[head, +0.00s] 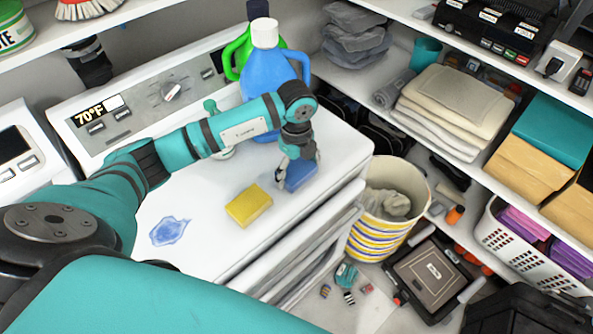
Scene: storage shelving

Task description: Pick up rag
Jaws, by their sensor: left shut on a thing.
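My left gripper (298,168) reaches down over the white machine top (205,255), near its right front edge. It is shut on a small blue rag (302,176), which looks like a folded block of cloth; whether the rag still touches the top cannot be told. The fingers cover part of it. A yellow sponge (248,205) lies on the top just left of the gripper. A blue liquid spill (170,231) is farther left. My right gripper is not in view.
A blue jug (268,80) and a green jug (240,55) stand behind my left arm. A striped bin (385,222) with grey cloth stands right of the machine. Shelves at right hold folded towels (455,100) and a white basket (520,250). Small items litter the floor.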

